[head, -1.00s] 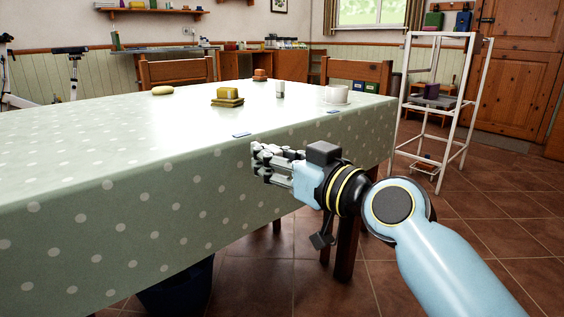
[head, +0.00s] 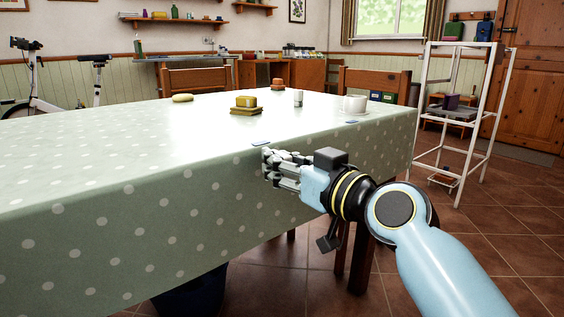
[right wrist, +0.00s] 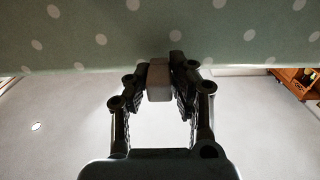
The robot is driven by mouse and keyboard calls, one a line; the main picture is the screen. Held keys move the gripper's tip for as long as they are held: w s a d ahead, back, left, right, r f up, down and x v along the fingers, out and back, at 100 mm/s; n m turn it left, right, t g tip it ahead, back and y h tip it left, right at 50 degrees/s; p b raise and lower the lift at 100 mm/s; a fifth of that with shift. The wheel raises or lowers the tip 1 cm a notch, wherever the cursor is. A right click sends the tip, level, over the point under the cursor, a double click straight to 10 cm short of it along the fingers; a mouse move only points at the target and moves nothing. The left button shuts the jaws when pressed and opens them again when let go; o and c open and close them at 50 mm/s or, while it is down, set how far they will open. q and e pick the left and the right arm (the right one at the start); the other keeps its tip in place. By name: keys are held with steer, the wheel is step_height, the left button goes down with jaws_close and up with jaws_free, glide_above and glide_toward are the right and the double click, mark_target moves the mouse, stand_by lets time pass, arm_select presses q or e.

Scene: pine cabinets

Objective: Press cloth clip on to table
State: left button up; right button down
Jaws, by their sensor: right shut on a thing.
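A small blue-grey cloth clip (head: 261,143) lies at the near edge of the table (head: 120,150), which has a green cloth with white dots. My right gripper (head: 268,158) is right beside it, just below the edge in front of the cloth's hanging side. In the right wrist view my right gripper (right wrist: 159,75) is shut on a grey block-like piece (right wrist: 159,82), which looks like part of the clip. The piece meets the cloth (right wrist: 70,40) or is very close to it. A second blue clip (head: 351,121) lies farther right along the edge. My left gripper is not in view.
A butter dish (head: 246,107), a white cup (head: 354,103), a small shaker (head: 298,98) and a yellowish oval thing (head: 182,98) stand farther back. Chairs stand behind the table. A white rack (head: 462,120) is at the right, with open floor before it.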

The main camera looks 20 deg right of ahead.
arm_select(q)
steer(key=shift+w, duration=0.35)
arm_select(e)
steer(key=shift+w+a, duration=0.15)
steer(key=shift+w, duration=0.35)
steer(key=shift+w, duration=0.1)
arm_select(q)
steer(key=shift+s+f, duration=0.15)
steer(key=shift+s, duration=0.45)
arm_select(e)
steer(key=shift+w+a, duration=0.2)
steer(key=shift+w, duration=0.25)
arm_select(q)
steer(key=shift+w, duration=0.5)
arm_select(e)
steer(key=shift+r, duration=0.15)
steer(key=c, duration=1.1)
jaws_free()
steer(key=shift+w, duration=0.1)
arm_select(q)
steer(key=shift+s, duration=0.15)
arm_select(e)
steer(key=v, duration=1.6)
